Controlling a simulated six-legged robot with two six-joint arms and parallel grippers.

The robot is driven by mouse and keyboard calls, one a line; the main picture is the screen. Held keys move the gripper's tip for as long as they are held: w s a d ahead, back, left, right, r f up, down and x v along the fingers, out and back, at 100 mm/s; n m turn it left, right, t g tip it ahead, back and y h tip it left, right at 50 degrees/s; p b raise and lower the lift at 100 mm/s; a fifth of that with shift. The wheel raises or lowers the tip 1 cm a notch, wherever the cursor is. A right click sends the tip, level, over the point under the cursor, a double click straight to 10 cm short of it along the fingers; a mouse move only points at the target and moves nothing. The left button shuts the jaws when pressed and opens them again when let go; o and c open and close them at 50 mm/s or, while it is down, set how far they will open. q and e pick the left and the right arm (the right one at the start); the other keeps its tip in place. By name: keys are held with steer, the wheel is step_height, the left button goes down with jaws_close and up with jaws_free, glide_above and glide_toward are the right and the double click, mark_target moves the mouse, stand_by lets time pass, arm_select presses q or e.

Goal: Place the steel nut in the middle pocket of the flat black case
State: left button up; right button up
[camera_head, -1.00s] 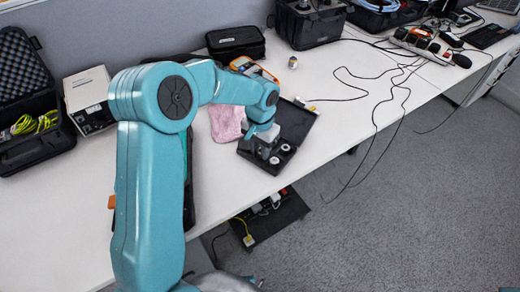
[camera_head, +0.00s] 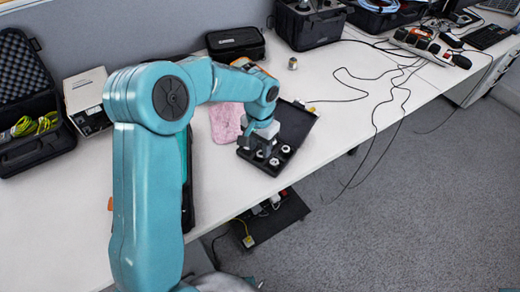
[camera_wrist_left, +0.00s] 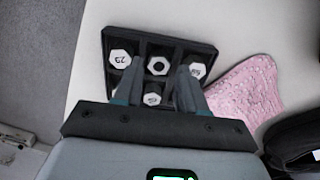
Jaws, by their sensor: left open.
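The flat black case (camera_head: 273,172) lies on the white table with its dark lid open behind it. In the left wrist view the case (camera_wrist_left: 140,37) shows pockets in rows. A hexagonal steel nut (camera_wrist_left: 159,66) with a dark round hole sits in the middle pocket of the far row. Pale hexagonal pieces with markings lie in the pockets to its left (camera_wrist_left: 120,59) and right (camera_wrist_left: 197,70), and another (camera_wrist_left: 152,99) lies nearer. My left gripper (camera_wrist_left: 158,78) is open above the case, its fingers apart on either side of the middle column. It also shows in the head view (camera_head: 262,144).
A pink cloth (camera_head: 226,122) lies left of the case. A small metal cylinder (camera_head: 292,63) and a black pouch (camera_head: 236,42) stand behind. Cables (camera_head: 378,85) run over the right of the table. The table's front edge is close to the case.

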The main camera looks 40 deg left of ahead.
mark_target(259, 156)
arm_select(q)
step_height(259, 156, up, 10)
steer(key=shift+p, duration=0.45)
steer(key=shift+s+f, duration=0.15)
